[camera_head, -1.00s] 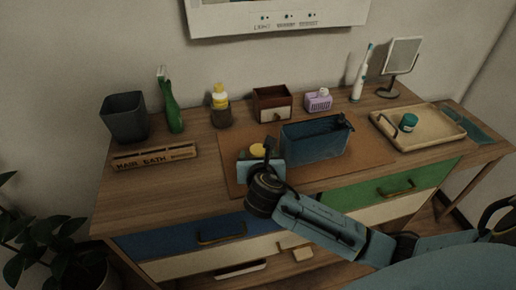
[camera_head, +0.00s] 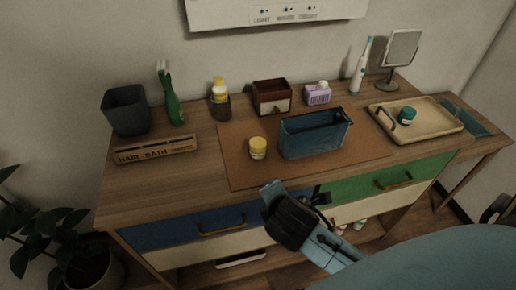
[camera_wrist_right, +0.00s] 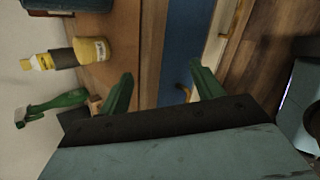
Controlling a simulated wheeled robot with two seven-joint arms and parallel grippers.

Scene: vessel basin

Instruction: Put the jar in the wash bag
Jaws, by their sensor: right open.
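A small yellow jar (camera_head: 258,154) stands upright on the brown mat, just left of the wash bag; it also shows in the right wrist view (camera_wrist_right: 92,50). A second jar, teal (camera_head: 407,116), stands in the tray at the right. The blue wash bag (camera_head: 316,143) is open at the top and stands on the mat; only part of it shows in the right wrist view (camera_wrist_right: 68,4). My right gripper (camera_head: 294,191) is open and empty by the table's front edge, apart from the yellow jar. Its two fingers (camera_wrist_right: 161,74) are spread in the wrist view. My left gripper is not in view.
A wooden tray (camera_head: 440,132) is at the right, a mirror (camera_head: 402,47) and toothbrush (camera_head: 361,65) behind. The mat's front (camera_head: 240,180) is bare.

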